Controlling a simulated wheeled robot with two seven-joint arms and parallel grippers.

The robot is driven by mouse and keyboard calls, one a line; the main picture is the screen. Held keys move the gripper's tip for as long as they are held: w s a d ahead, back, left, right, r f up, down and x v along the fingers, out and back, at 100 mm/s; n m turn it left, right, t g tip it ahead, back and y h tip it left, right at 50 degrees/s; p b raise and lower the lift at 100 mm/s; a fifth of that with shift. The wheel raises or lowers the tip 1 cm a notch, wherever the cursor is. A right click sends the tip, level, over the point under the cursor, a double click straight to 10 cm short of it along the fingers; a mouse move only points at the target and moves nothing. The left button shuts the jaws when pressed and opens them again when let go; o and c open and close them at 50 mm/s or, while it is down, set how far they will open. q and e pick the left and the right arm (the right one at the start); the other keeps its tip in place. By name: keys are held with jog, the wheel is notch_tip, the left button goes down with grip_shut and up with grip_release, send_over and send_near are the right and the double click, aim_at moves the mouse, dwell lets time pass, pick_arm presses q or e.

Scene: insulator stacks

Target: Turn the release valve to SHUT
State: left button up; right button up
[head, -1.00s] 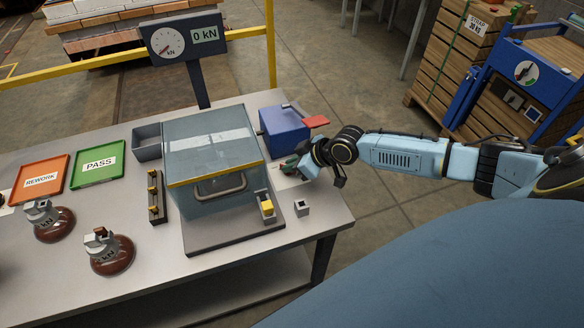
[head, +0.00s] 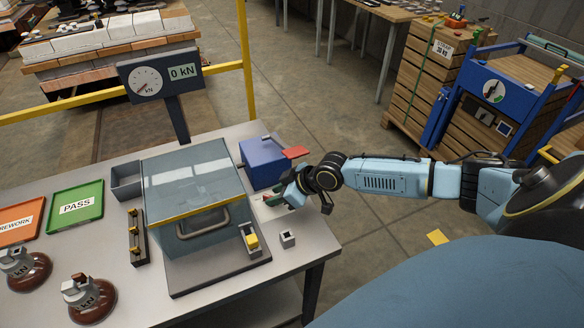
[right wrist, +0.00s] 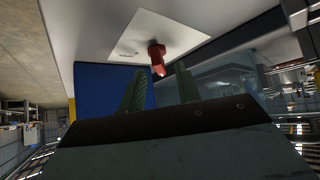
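The release valve shows in the right wrist view as a small red handle (right wrist: 157,55) on a white plate (right wrist: 165,35). My right gripper (right wrist: 161,88) is open, with its two green fingers apart and nothing between them. The red handle is just beyond the fingertips, roughly in line with the gap; I see no contact. In the head view my right gripper (head: 273,199) is low over the table, in front of the blue box (head: 263,162), and its arm and fingers largely hide the valve. The SHUT marking is not readable. My left gripper is not in view.
A red paddle (head: 297,152) sticks out from the blue box beside my right wrist. A clear-covered chamber (head: 190,180) stands left of the gripper. A small grey block (head: 287,239) is on the table in front. The gauge (head: 160,78) reads 0 kN.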

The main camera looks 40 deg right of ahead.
jog(key=p+v, duration=0.1)
jog(key=v, duration=1.1)
jog(key=shift+p, duration=0.35)
jog(key=shift+s, duration=0.1)
